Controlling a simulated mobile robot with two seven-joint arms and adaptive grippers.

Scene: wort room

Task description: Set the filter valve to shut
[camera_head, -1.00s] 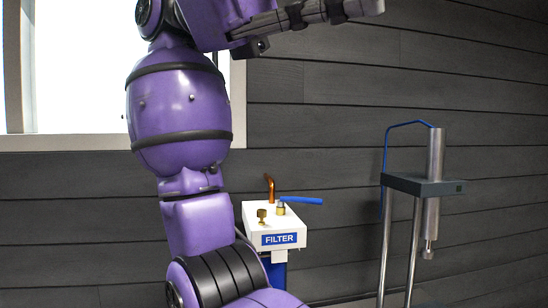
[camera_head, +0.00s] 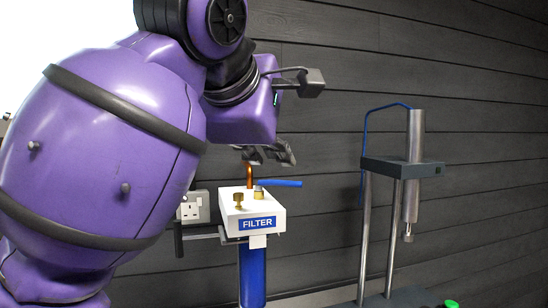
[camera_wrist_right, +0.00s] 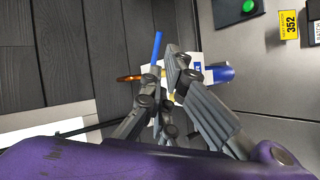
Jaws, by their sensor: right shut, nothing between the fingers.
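The filter has a white head block (camera_head: 240,212) with a blue FILTER label and a blue cylinder (camera_head: 252,275) below. Its blue valve lever (camera_head: 280,183) points right from a brass fitting, roughly level. The lever also shows in the wrist view (camera_wrist_right: 157,48), beside my fingertips. My right gripper (camera_head: 272,154) is just above and behind the lever in the head view, near the copper pipe (camera_head: 249,174). In the wrist view the right gripper (camera_wrist_right: 168,62) is shut and empty, and its fingers hide part of the filter head. My left gripper is not in view.
A brass knob (camera_head: 238,200) stands on the filter head, left of the lever. A wall socket (camera_head: 192,207) is behind at left. A steel cylinder (camera_head: 414,150) on a stand is at right, with clear space between. A green button (camera_head: 452,304) is at lower right.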

